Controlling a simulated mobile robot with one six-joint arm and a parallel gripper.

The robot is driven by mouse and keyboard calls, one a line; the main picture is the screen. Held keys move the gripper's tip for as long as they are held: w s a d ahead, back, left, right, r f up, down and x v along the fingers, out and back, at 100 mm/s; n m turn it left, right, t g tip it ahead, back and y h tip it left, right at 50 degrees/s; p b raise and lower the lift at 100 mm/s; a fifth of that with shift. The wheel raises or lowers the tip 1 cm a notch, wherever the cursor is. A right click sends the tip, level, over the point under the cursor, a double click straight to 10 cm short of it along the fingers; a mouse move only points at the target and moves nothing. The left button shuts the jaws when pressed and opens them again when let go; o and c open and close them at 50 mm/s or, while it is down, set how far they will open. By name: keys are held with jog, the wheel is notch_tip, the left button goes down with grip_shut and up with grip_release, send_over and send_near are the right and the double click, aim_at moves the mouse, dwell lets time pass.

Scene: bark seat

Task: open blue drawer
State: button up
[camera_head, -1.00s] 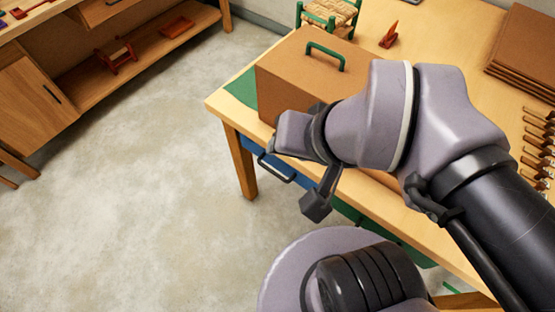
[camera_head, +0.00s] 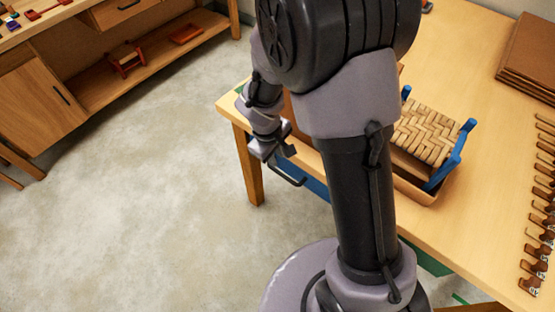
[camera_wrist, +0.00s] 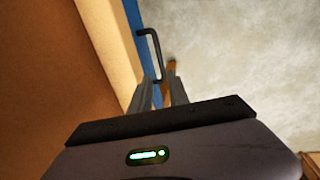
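The blue drawer (camera_head: 317,187) is under the table's front edge, partly hidden by my arm in the head view. Its front looks flush with the table. Its dark bar handle (camera_head: 291,178) sticks out towards the floor side. In the wrist view the blue front (camera_wrist: 133,22) is a strip beside the tabletop edge, and the handle (camera_wrist: 157,50) stands out from it. My gripper (camera_head: 283,157) is close to the handle. In the wrist view its two fingers (camera_wrist: 161,92) are apart and empty, with the handle's near end just beyond the tips. I cannot tell whether they touch it.
The wooden table (camera_head: 478,95) bears a blue-framed woven stool (camera_head: 428,135), brown sheets (camera_head: 530,55) and several tools (camera_head: 541,215). A large brown box (camera_wrist: 35,75) shows in the wrist view. A green drawer (camera_head: 425,258) is further right. Open concrete floor (camera_head: 150,160) lies left.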

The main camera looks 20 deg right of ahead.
aim_at(282, 174)
jog(key=f+b, duration=0.1)
jog(key=f, duration=0.3)
jog(key=w+d+f+b, duration=0.1)
jog(key=f+b, duration=0.1)
jog(key=f, duration=0.2)
jog(key=d+f+b, duration=0.1)
jog(key=f+b, duration=0.1)
jog(key=f, duration=0.2)
jog(key=shift+w+f, duration=0.25)
jog(key=shift+c, duration=0.2)
grip_shut()
dwell(0.5)
